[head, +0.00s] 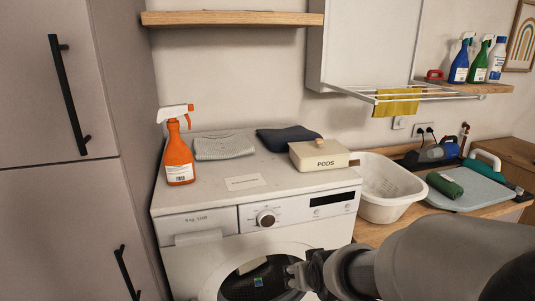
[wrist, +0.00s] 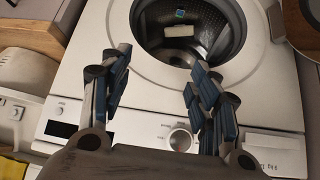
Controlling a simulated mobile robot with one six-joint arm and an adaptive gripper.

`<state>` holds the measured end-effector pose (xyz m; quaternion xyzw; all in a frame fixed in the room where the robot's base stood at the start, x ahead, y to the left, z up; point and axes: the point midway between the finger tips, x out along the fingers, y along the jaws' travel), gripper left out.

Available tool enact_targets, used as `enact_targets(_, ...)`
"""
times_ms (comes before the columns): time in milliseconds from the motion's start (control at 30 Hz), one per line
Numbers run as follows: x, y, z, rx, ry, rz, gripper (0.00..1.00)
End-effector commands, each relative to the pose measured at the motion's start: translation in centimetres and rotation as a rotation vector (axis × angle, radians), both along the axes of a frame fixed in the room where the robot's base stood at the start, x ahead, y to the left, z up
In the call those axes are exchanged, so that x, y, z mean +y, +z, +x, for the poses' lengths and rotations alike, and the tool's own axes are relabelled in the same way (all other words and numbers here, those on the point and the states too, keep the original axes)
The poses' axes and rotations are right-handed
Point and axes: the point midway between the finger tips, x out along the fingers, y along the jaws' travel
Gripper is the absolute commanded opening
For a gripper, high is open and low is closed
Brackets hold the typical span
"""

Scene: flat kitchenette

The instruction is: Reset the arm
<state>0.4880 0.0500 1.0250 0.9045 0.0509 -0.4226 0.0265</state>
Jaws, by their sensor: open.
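My gripper (head: 303,276) is at the bottom of the head view, in front of the white washing machine (head: 205,258). In the wrist view my gripper (wrist: 157,68) is open, with nothing between its fingers. The round drum opening (wrist: 190,50) lies beyond the fingertips. Inside the drum are a small white piece (wrist: 179,31) and a small blue patch (wrist: 180,13); I cannot tell what they are. My forearm reaches in from the lower right of the head view and covers part of the machine's front.
On the machine stand an orange spray bottle (head: 179,160), a grey folded cloth (head: 224,147), a dark cloth (head: 288,138) and a PODS box (head: 320,155). A white basket (head: 386,190) is on the right counter. Tall cabinets (head: 70,120) with black handles close off the left.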

Motion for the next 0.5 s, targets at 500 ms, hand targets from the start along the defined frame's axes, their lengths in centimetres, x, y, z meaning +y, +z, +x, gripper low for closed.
enact_targets(500, -4.8, 8.2, -21.4, 0.244, -0.104, -0.012, 0.56)
